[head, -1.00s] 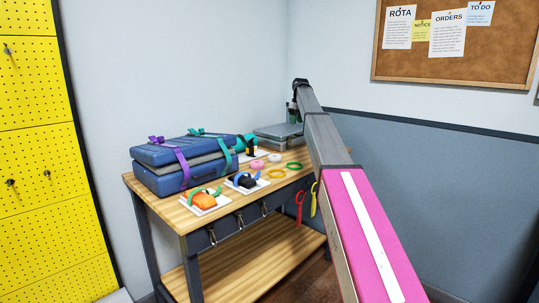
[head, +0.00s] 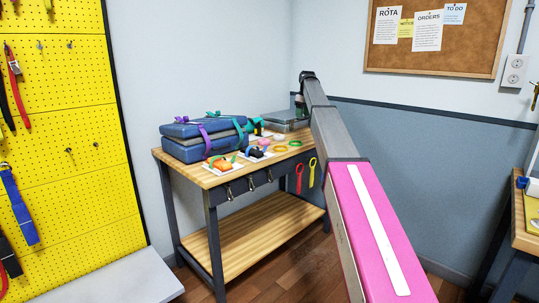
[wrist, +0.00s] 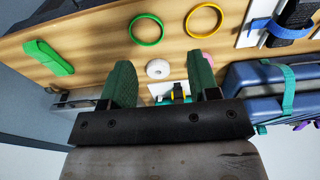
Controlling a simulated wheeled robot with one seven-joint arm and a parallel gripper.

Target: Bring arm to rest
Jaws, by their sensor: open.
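My arm, with a pink and white link, reaches out from the lower right in the head view. My gripper (wrist: 163,88) shows in the wrist view as two green fingers on a dark bar. The fingers stand apart with nothing held between them. In the head view the gripper is small, over the far end of the wooden workbench (head: 240,262), and its fingers are hard to make out. In the wrist view a white ring (wrist: 158,69) shows just beyond the gap between the fingers, apart from them.
A blue strapped case (head: 190,150) and a grey case (head: 285,120) stand on the bench. A green ring (wrist: 147,29) and yellow ring (wrist: 205,20) lie there. A yellow pegboard (head: 75,180) with straps is at left, another bench (head: 525,235) at right. Floor shows between.

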